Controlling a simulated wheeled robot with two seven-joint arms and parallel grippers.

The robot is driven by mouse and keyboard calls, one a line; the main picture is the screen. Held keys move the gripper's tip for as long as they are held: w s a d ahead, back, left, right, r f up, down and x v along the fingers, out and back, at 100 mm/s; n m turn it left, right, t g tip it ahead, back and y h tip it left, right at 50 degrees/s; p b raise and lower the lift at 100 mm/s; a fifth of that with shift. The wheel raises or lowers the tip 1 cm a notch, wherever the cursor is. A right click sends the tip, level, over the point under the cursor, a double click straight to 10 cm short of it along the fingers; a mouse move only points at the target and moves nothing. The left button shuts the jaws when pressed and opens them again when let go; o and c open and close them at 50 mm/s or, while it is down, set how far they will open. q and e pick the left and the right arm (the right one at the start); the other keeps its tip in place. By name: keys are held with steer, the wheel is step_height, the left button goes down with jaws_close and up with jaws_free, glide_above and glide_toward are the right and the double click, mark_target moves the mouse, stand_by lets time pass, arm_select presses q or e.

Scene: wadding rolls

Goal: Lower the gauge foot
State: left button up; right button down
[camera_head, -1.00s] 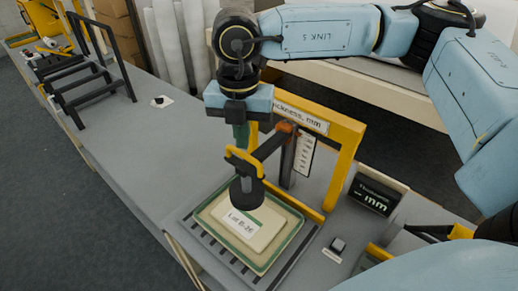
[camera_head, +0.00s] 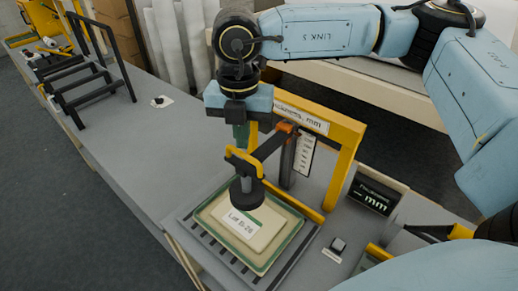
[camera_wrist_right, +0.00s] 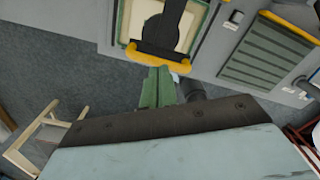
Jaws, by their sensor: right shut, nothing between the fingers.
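The gauge foot (camera_head: 247,192) is a dark cylinder under a black arm, with a yellow handle (camera_head: 243,160) at the arm's end. It is over the pale wadding sample labelled Lot B-26 (camera_head: 262,233); I cannot tell whether it touches. My right gripper (camera_head: 240,140) points down with its green fingers shut and empty, just above the handle. In the right wrist view, the closed fingers (camera_wrist_right: 157,88) are close to the yellow handle (camera_wrist_right: 157,57); contact is unclear. The left gripper is not in view.
The yellow gauge frame (camera_head: 345,165) stands behind the sample. A dark thickness display (camera_head: 372,197) reads dashes and mm. A black rack (camera_head: 92,80) stands far left; the bench (camera_head: 130,140) between is mostly clear.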

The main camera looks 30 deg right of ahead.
mark_target(243, 153)
steer(key=shift+f, duration=0.15)
steer(key=shift+f+b, duration=1.7)
steer(key=shift+b, duration=0.05)
steer(key=shift+r+p, duration=1.75)
steer(key=shift+r, duration=1.9)
